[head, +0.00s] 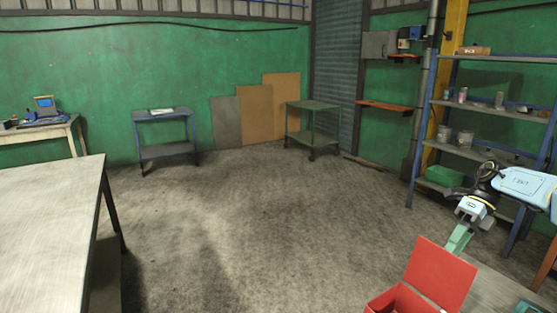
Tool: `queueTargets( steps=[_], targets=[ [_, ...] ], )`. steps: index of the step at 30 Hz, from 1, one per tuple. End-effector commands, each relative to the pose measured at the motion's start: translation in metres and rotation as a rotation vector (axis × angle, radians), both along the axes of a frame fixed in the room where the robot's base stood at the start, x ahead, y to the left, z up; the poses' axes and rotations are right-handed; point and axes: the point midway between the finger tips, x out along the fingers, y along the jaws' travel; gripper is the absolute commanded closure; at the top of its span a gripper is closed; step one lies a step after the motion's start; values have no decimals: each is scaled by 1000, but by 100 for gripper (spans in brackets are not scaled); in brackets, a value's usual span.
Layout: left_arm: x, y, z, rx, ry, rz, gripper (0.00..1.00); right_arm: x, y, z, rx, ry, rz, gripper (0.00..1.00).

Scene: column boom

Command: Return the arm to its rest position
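My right arm (525,185) comes in from the right edge, pale blue and white with a black wrist joint. Its gripper (458,242) points down and to the left, with pale green finger parts close above the raised lid of a red box. The fingers are seen nearly edge-on, so I cannot tell whether they are apart or closed, and I see no object clearly held. My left arm and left gripper are not in view.
The open red box (440,272) stands at the bottom right on a grey-brown surface (492,290). A blue shelf rack (428,130) is behind my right arm. A large table (45,215) fills the lower left. A green cart (312,106) stands far back. The middle floor is clear.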

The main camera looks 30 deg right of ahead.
Motion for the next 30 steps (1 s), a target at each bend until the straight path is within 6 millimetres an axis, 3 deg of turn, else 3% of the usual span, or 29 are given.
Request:
queueTargets(
  steps=[3, 12, 25, 30],
  targets=[
    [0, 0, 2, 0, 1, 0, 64, 1, 1, -12, -2, -1, 3, 68],
    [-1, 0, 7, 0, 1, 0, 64, 10, 7, -9, -28, 0, 16, 68],
    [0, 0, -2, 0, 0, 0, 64, 1, 0, -13, -3, 0, -1, 68],
    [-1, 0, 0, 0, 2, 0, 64, 0, -1, 20, -4, -3, 0, 68]
  ],
)
